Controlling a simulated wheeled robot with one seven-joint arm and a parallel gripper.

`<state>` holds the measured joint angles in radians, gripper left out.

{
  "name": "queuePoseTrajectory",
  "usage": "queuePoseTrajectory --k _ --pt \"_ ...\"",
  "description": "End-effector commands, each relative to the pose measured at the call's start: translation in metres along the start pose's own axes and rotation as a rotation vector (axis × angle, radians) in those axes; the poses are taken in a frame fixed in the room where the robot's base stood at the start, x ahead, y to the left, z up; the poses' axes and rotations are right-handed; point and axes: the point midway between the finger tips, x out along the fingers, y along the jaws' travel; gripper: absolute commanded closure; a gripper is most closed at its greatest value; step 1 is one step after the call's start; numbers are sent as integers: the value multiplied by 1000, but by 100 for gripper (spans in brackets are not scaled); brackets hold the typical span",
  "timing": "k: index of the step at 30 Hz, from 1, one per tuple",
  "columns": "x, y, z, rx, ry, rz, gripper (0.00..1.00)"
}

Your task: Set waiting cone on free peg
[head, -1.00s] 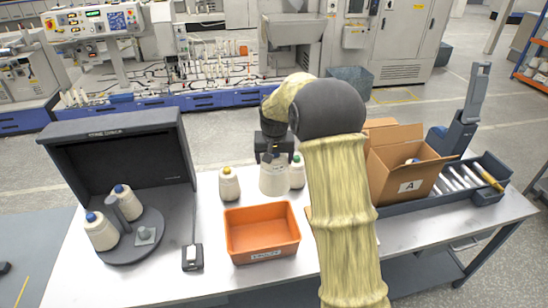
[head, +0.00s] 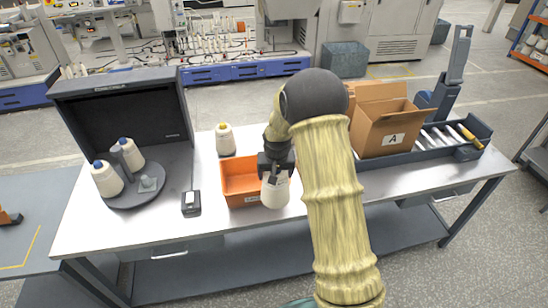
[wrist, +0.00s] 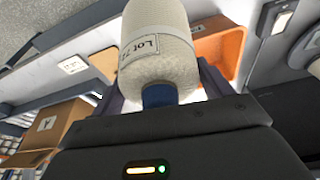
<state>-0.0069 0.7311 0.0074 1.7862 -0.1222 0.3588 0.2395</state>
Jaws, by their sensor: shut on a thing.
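My gripper (head: 275,168) is shut on a cream cone (head: 276,190) and holds it by its blue top. The cone hangs upright at the right side of the orange bin, covering part of it. In the wrist view the cone (wrist: 158,45) shows a "Lot" label and its blue neck between the jaws. A dark round turntable (head: 135,197) stands at the left with two blue-topped cones (head: 107,179) (head: 127,154) on it. At its front right is a grey pad with a short peg (head: 148,183), with no cone on it.
The orange bin (head: 238,163) stands mid-table. A yellow-topped cone (head: 225,140) stands behind it. A dark hooded booth (head: 120,105) rises behind the turntable. A small black device (head: 191,204) lies between turntable and bin. A cardboard box (head: 385,125) stands right, beside my arm.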

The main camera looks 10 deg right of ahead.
Motion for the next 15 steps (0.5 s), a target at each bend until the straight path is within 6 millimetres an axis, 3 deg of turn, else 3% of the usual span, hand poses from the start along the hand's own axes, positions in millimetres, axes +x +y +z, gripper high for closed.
queuePoseTrajectory --k 1,6,15 --pt "20 0 13 -8 -6 -1 72" --pt "72 3 55 -39 -8 -10 72" --pt "150 10 142 -94 -7 -28 72"
